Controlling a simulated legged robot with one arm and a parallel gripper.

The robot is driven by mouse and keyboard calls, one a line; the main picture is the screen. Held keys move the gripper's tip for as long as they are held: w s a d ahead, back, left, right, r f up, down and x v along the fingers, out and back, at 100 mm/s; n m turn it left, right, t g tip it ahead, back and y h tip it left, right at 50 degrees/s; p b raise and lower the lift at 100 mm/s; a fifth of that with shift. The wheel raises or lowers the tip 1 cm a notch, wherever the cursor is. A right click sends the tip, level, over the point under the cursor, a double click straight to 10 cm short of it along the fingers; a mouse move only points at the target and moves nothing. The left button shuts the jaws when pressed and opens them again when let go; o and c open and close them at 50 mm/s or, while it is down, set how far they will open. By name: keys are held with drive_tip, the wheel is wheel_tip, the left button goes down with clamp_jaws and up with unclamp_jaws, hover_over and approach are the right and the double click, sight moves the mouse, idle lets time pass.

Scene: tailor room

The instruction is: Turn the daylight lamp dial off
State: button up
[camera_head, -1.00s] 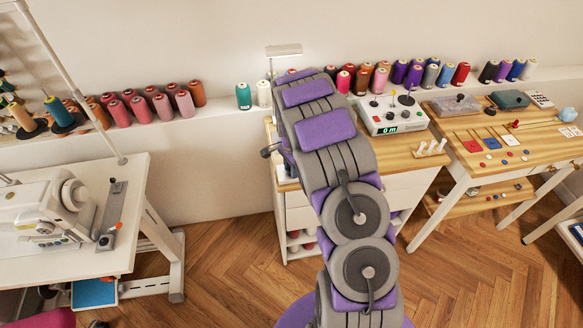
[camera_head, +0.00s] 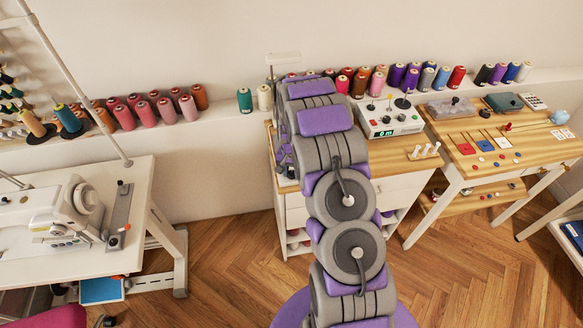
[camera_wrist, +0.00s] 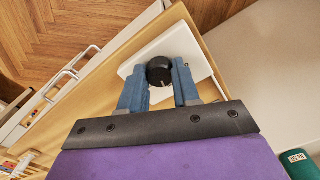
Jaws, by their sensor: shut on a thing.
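The black round dial (camera_wrist: 159,71) sits on the white lamp base (camera_wrist: 184,42) in the wrist view. A pale mark shows on the dial's face. My gripper (camera_wrist: 160,66) has its two blue fingers on either side of the dial and is shut on it. The daylight lamp's white head (camera_head: 284,57) shows above my arm in the head view, and its lit underside is not visible. In the head view, my arm hides the dial, the lamp base and my gripper.
A sewing machine (camera_head: 55,208) stands at left. Thread spools line the wall ledge. A green spool (camera_wrist: 299,163) is at the wrist view's lower right.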

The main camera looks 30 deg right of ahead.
sight(292, 172)
drive_tip(key=n+p, duration=0.1)
drive_tip(key=n, duration=0.2)
drive_tip(key=shift+r+n+p, duration=0.1)
drive_tip(key=shift+n+p, duration=0.25)
drive_tip(key=shift+n, duration=0.05)
drive_tip(key=n+p, duration=0.1)
drive_tip(key=n, duration=0.2)
drive_tip(key=shift+w+n, duration=0.1)
drive_tip(key=shift+n, duration=0.2)
drive_tip(key=n, duration=0.6)
drive_tip(key=shift+d+n, duration=0.1)
drive_tip(key=shift+n, duration=0.2)
drive_tip(key=o, duration=1.1)
drive_tip(key=shift+c, duration=0.2)
wheel_tip(292, 172, up, 17)
drive_tip(key=p, duration=0.2)
